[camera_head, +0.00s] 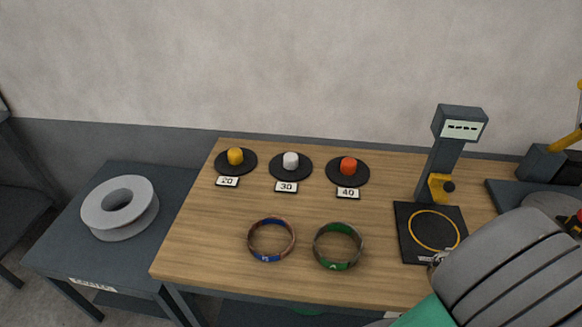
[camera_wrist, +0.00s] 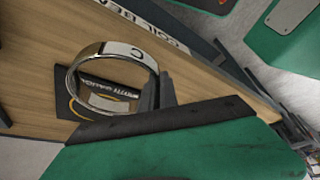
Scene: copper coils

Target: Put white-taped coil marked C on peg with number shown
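The white-taped coil marked C (camera_wrist: 136,51) shows in the wrist view as a tilted ring with its letter on the white band. My gripper (camera_wrist: 157,92) is shut on the coil's right side, over the scale. In the head view my arm hides most of this. Three pegs stand at the back of the table: yellow (camera_head: 235,156) at plate 20, white (camera_head: 290,161) at plate 30 and orange (camera_head: 348,166) at plate 40. All three are bare. The scale (camera_head: 408,243) has a yellow circle, and its display (camera_head: 462,128) shows only dashes.
A blue-taped coil (camera_head: 271,257) and a green-taped coil marked A (camera_head: 338,264) lie at the front of the wooden table. A large grey spool (camera_head: 102,224) sits on a lower table at left. Bare tabletop lies between the coils and the pegs.

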